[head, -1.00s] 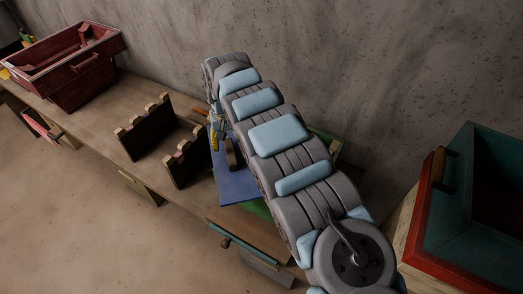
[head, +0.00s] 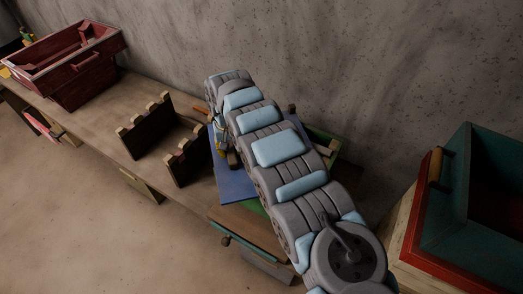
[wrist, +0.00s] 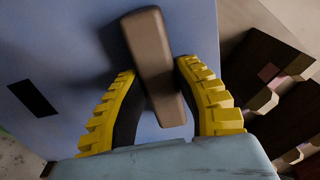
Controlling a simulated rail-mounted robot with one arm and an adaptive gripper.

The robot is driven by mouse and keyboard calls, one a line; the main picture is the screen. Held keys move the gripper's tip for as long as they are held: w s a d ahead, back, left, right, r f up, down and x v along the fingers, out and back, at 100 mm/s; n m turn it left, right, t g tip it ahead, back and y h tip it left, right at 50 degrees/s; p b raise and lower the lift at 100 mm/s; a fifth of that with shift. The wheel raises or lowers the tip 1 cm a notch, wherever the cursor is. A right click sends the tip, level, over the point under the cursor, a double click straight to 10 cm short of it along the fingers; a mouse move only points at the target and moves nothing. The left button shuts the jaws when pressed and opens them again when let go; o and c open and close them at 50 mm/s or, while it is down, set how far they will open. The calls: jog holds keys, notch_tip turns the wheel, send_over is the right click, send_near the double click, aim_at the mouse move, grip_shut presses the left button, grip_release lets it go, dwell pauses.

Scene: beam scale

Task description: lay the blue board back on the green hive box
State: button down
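The blue board (head: 237,186) lies flat over the green hive box (head: 324,146), partly hidden by my arm. I cannot tell whether it is seated on the box or held slightly above. In the wrist view the board (wrist: 60,55) fills the left and middle, with a black rectangular mark and a brown bar handle (wrist: 153,45). My gripper (wrist: 156,70) has its yellow-backed fingers on both sides of this handle, and they appear closed on it. In the head view my gripper (head: 220,138) is at the board's left part.
A dark notched rack (head: 145,127) stands on the bench left of the board and shows at the right of the wrist view. A red crate (head: 75,75) is at the far left. A large teal and red box (head: 455,215) stands at the right. A wall is behind.

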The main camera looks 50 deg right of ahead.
dwell(0.4)
notch_tip(320, 180, up, 4)
jog(key=p, duration=0.3)
jog(key=shift+s+f, duration=0.1)
jog(key=r+p, duration=0.1)
jog(key=p, duration=0.1)
jog(key=s+a+r+p, duration=0.1)
jog(key=p, duration=0.1)
jog(key=shift+s+p, duration=0.2)
jog(key=shift+p, duration=0.1)
jog(key=shift+s+a+r+p, duration=0.45)
jog(key=shift+r+p, duration=0.25)
jog(key=shift+p, duration=0.25)
jog(key=shift+s+a+r+p, duration=0.1)
jog(key=shift+s+r+p, duration=0.15)
jog(key=shift+p, duration=0.1)
jog(key=shift+b, duration=0.4)
jog(key=shift+s+a+r, duration=0.3)
jog(key=shift+a+r, duration=0.05)
jog(key=shift+r, duration=0.1)
jog(key=shift+s+r, duration=0.25)
jog(key=shift+s, duration=0.1)
jog(key=shift+s+a, duration=0.1)
